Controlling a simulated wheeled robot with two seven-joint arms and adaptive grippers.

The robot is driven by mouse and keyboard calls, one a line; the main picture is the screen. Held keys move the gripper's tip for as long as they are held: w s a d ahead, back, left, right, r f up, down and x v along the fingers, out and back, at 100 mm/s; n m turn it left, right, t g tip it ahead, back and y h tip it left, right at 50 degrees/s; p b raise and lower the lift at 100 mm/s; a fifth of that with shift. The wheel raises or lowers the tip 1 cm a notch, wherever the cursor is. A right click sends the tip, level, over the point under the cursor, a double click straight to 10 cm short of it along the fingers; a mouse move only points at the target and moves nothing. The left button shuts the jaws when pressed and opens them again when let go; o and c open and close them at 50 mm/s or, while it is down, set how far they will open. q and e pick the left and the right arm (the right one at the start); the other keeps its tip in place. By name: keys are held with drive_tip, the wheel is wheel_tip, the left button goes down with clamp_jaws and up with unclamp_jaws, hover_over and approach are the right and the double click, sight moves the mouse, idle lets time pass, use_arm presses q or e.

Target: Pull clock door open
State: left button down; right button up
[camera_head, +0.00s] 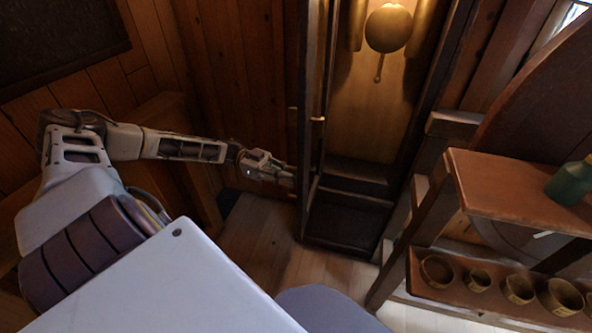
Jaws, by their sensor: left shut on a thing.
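The tall dark wooden clock (350,182) stands at the upper middle of the head view. Its door (309,70) shows nearly edge-on at the clock's left side, standing open. A small brass fitting (318,119) sits on the door. Inside the case hang a round brass pendulum (389,28) and brass weights. My left gripper (288,178) is at the door's left edge, below the brass fitting, and is shut on the door. Its fingertips are small and partly hidden against the door. My right gripper is not in view.
A wooden shelf stand (515,190) at the right holds a green bottle (572,182) above and several bowls (479,280) below. Wood panelling (235,70) closes off the left and back. Bare plank floor (262,232) lies before the clock.

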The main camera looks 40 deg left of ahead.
use_arm(q)
drive_tip(key=shift+a+r, duration=0.1)
drive_tip(key=shift+a, duration=0.35)
drive_tip(key=shift+s+a, duration=0.1)
drive_tip(key=c, duration=1.8)
unclamp_jaws()
drive_tip(key=shift+s+a, duration=0.4)
drive_tip(key=shift+a, duration=1.55)
drive_tip(key=shift+s+a, duration=0.35)
drive_tip(key=shift+a, duration=1.6)
drive_tip(key=shift+s+a, duration=0.4)
drive_tip(key=shift+a, duration=1.55)
